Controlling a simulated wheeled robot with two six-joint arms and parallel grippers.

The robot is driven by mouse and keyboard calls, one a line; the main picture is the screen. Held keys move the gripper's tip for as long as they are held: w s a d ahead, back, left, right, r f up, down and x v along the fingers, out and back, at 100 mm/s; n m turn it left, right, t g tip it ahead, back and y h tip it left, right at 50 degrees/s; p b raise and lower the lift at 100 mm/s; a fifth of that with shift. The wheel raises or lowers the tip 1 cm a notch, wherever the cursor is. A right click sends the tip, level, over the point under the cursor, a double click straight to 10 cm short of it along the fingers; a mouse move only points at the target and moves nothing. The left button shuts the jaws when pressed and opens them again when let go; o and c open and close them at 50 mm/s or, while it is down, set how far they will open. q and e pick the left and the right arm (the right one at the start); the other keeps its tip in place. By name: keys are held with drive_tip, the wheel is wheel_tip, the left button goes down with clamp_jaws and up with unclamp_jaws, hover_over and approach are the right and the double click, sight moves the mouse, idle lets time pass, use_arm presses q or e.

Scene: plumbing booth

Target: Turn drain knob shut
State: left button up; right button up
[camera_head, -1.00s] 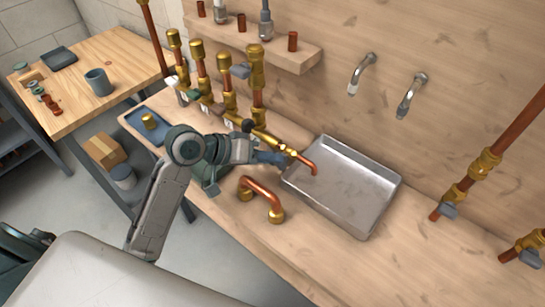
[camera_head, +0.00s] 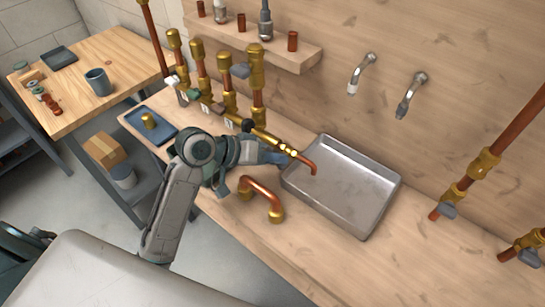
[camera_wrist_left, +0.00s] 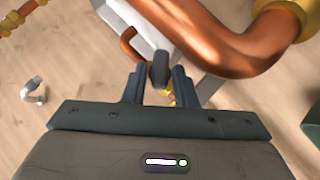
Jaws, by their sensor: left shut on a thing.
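The drain line is a brass pipe with a valve (camera_head: 289,149), ending in a copper spout (camera_head: 308,165) over the metal tray. In the head view my left gripper (camera_head: 276,157) reaches in from the left beside this valve, and its fingers hide the knob there. In the left wrist view the dark, rounded drain knob (camera_wrist_left: 160,68) stands between the two fingers of my left gripper (camera_wrist_left: 158,86). The gripper is shut on the knob. A bit of brass shows just behind it. My right gripper is not in view.
The metal tray (camera_head: 345,190) lies right of the gripper. A bent copper pipe with brass ends (camera_head: 262,198) stands close in front of my wrist. Upright brass and copper pipes (camera_head: 229,98) rise behind the arm. A blue tray (camera_head: 142,121) lies at left. The bench front right is clear.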

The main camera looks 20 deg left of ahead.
use_arm(q)
drive_tip(key=shift+s+d+r+m+t+y+p, duration=0.1)
drive_tip(key=shift+d+m+t+y+p, duration=0.15)
drive_tip(key=shift+m+y+p, duration=0.75)
drive_tip(key=shift+s+d+r+m+t+y+p, duration=0.1)
drive_tip(key=shift+m+t+y+p, duration=0.15)
drive_tip(key=shift+y+p, duration=1.5)
drive_tip(key=shift+d+r+m+t+y+p, duration=0.15)
drive_tip(key=shift+m+t+y+p, duration=0.3)
drive_tip(key=shift+p, duration=2)
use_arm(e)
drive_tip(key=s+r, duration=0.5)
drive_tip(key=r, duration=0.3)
use_arm(q)
drive_tip(key=shift+f, duration=0.1)
drive_tip(key=o, duration=0.8)
drive_tip(key=b+v, duration=0.1)
drive_tip(key=v, duration=0.9)
drive_tip(key=shift+s+a+r, duration=0.1)
drive_tip(key=shift+s+r, duration=0.05)
drive_tip(key=shift+r, duration=0.15)
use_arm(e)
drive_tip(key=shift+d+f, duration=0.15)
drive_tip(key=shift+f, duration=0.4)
